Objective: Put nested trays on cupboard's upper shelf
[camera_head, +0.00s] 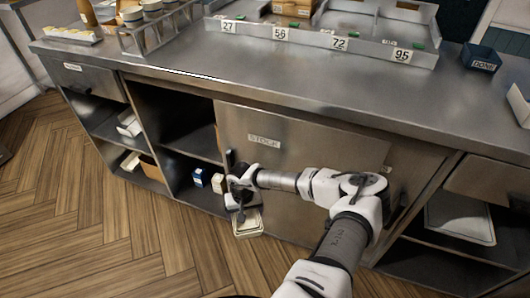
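The nested trays (248,225) are small, pale and shallow, and show just below my gripper (241,207). The gripper points down with its fingers at the trays' far edge and appears shut on it; the fingertips are small and dark. The trays are in front of the cupboard, below counter height. The cupboard has a steel sliding door (300,150) labelled STOCK, which covers its right part. Its left part is open and shows an upper shelf (190,146) with bare space. Below it, small blue and white boxes (198,178) stand in the lower compartment, beside my gripper.
The steel counter (290,70) runs above the cupboard and carries numbered bins (340,43), a wire rack (160,30) and a dark DONE box (481,58). Open bays lie at both sides; the right one holds a large tray (460,219). The wooden floor (90,220) is clear.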

